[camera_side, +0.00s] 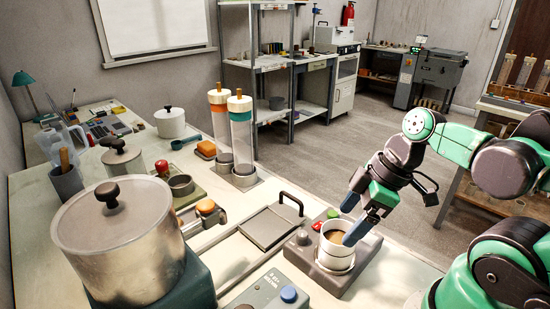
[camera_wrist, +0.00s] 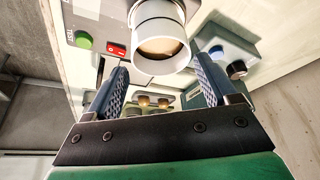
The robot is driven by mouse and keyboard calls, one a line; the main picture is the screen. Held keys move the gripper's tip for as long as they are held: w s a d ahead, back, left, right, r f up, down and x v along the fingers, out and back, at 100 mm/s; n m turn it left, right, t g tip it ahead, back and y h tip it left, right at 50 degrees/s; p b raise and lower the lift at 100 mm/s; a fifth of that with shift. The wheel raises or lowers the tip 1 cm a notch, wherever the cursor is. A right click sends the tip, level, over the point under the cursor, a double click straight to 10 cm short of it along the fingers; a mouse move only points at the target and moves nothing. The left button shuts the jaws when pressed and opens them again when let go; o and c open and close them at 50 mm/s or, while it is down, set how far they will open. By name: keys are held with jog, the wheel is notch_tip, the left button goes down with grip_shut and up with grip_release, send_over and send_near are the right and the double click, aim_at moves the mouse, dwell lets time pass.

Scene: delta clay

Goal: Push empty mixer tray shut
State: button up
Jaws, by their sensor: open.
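A flat grey tray (camera_side: 268,227) with a black arched handle (camera_side: 291,202) lies on the workbench in the side view, and nothing shows on it. Which part is the mixer tray is not fully clear; this one looks most like it. A white cup (camera_side: 336,254) with brown contents stands upright on a grey base unit (camera_side: 312,262) right of the tray. My gripper (camera_side: 347,223) is open, its blue fingers pointing down at the cup's rim. In the wrist view the cup (camera_wrist: 160,35) shows ahead between the spread fingers; whether they touch it cannot be told.
The base has a green button (camera_wrist: 83,40) and a red switch (camera_wrist: 116,50). A large lidded pot (camera_side: 120,240) and a control box with a blue knob (camera_side: 288,293) stand near the front. Two clear tubes (camera_side: 241,150) stand behind the tray.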

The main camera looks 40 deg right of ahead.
jog(key=shift+w+d+r, duration=0.15)
jog(key=shift+w+r, duration=0.1)
jog(key=c, duration=0.4)
jog(key=shift+w+d+r+m, duration=0.7)
jog(key=shift+w+d+r, duration=0.25)
jog(key=shift+w+r, duration=0.25)
jog(key=c, duration=0.7)
jog(key=shift+m+y, duration=0.5)
jog(key=shift+m, duration=0.3)
jog(key=w+d, duration=0.1)
jog(key=w+d+r, duration=0.1)
jog(key=w+d, duration=0.1)
jog(key=shift+w+d+r, duration=0.2)
jog(key=shift+w+r, duration=0.05)
jog(key=w+d+f+m+y, duration=0.1)
jog(key=w+d+f+m, duration=0.15)
jog(key=w+d, duration=0.55)
jog(key=shift+m, duration=0.25)
jog(key=x, duration=0.5)
jog(key=s+x, duration=0.1)
jog(key=x, duration=0.1)
jog(key=shift+d+f, duration=0.25)
jog(key=shift+f, duration=0.3)
jog(key=a, duration=0.1)
jog(key=a+f, duration=0.1)
jog(key=a, duration=0.1)
jog(key=shift+w+a, duration=0.1)
jog(key=shift+a, duration=0.45)
